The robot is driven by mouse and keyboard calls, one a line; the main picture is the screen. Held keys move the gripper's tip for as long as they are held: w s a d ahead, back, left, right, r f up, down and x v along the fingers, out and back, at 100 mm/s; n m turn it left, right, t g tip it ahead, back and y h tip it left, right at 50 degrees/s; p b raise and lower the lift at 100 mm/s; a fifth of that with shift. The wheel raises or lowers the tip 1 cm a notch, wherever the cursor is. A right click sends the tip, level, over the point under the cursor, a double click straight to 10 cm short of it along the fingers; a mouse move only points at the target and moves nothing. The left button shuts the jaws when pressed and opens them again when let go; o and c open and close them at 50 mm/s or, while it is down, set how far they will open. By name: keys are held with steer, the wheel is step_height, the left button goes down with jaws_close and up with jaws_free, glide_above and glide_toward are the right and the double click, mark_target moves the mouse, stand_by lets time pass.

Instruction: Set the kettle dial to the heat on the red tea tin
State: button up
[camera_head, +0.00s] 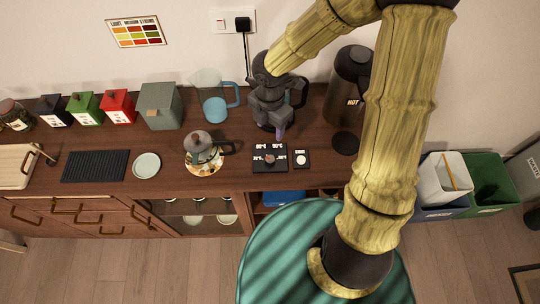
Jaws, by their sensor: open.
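The dial panel (257,166) is a small black plate on the counter with temperature labels around a round knob (270,158). The labels are too small to read for certain. My gripper (280,132) is open, pointing down just behind the panel and apart from the knob. The red tea tin (118,105) stands at the back left with a white label, whose text I cannot read. A glass pot with a dark lid and handle (203,150) stands on a patterned round mat in front. Another dark handle (300,92) shows behind my gripper; its body is mostly hidden.
A small plate with a white button (300,159) lies right of the panel. A tall dark flask marked HOT (350,85), partly behind my arm, and a blue-handled jug (212,97) stand at the back. Green (84,107) and dark (54,110) tins stand left.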

mark_target(270, 159)
step_height(270, 159, down, 17)
steer(key=b, duration=0.4)
steer(key=shift+f, duration=0.2)
steer(key=shift+c, duration=0.3)
steer(key=c, duration=0.9)
